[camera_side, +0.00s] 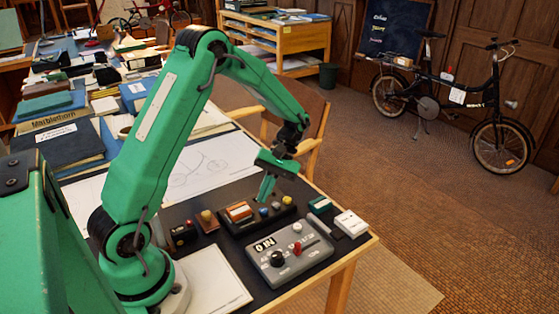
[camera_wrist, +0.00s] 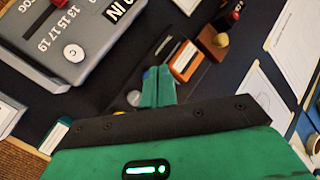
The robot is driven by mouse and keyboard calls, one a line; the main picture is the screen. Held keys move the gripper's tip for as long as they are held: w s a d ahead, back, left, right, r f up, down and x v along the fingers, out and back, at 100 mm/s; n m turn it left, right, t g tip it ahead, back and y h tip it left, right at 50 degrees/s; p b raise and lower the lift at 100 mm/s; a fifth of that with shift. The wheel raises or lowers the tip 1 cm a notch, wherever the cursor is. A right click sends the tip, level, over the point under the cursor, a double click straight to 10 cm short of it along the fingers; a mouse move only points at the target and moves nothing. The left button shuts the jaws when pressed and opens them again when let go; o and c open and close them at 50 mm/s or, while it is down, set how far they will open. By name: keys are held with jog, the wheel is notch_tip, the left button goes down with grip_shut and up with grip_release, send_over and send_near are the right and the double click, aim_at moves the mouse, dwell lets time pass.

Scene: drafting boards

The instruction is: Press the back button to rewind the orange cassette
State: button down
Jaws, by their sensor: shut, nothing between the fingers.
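The orange cassette (camera_side: 240,211) lies in a black player (camera_side: 247,224) on the desk; in the wrist view the cassette (camera_wrist: 185,62) is just right of my fingertips. A row of small round buttons runs along the player to the right of the cassette: a blue button (camera_side: 264,211), a grey button (camera_side: 276,205) and a yellow button (camera_side: 287,200). I cannot read which is the back button. My gripper (camera_side: 266,193) is shut and empty, pointing down over this row; its fingers (camera_wrist: 158,74) hide part of it in the wrist view. Contact with a button cannot be told.
A grey control box (camera_side: 290,256) with a red lever and black knob stands in front of the player. A white-topped switch block (camera_side: 351,223) and a green-topped block (camera_side: 320,205) sit right. A small block with a yellow knob (camera_side: 207,220) is left. Drawing paper (camera_side: 200,172) lies behind.

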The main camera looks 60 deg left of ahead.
aim_at(265, 208)
jog(key=shift+f, duration=0.7)
jog(key=shift+f, duration=0.8)
dwell(2.6)
jog(key=shift+r, duration=0.8)
jog(key=shift+r, duration=0.1)
dwell(0.3)
jog(key=shift+r, duration=2.45)
